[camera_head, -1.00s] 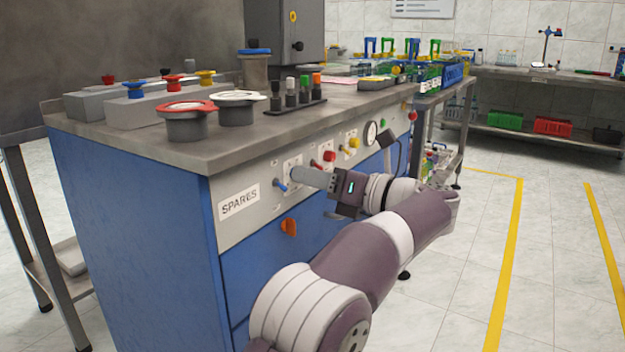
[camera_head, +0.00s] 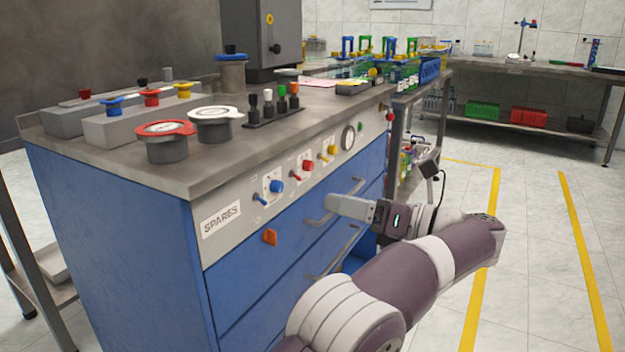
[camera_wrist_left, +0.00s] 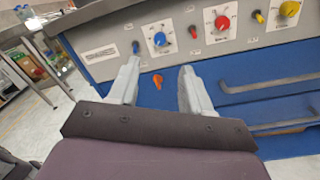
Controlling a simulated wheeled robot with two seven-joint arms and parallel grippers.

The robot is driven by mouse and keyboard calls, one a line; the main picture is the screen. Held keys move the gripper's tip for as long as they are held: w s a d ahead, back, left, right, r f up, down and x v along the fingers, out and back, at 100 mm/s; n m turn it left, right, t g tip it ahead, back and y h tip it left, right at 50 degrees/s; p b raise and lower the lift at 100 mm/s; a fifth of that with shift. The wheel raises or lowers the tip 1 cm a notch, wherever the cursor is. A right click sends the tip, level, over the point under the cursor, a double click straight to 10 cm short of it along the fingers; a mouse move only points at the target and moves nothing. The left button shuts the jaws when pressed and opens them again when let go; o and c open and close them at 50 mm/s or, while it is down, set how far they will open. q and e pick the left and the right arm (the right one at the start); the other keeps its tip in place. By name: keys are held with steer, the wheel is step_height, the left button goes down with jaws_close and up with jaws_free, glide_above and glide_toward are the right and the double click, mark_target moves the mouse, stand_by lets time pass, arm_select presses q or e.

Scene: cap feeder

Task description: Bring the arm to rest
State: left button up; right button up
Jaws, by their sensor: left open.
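My left gripper (camera_head: 335,206) is in front of the blue cabinet's drawers in the head view, to the right of the orange knob (camera_head: 270,237). In the left wrist view its two grey fingers (camera_wrist_left: 158,82) stand apart with nothing between them. The orange knob (camera_wrist_left: 158,81) shows beyond the gap. The gripper appears apart from the panel and the drawer handles (camera_head: 345,203). My right gripper is in neither view.
The cabinet's control panel (camera_head: 238,206) carries blue, red and yellow knobs and a gauge (camera_head: 348,137). Its grey top (camera_head: 215,165) holds lidded pots, grey blocks and a rack of small bottles (camera_head: 272,112). Open floor with yellow lines (camera_head: 486,250) lies to the right.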

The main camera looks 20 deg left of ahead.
arm_select(q)
steer(key=shift+d, duration=1.1)
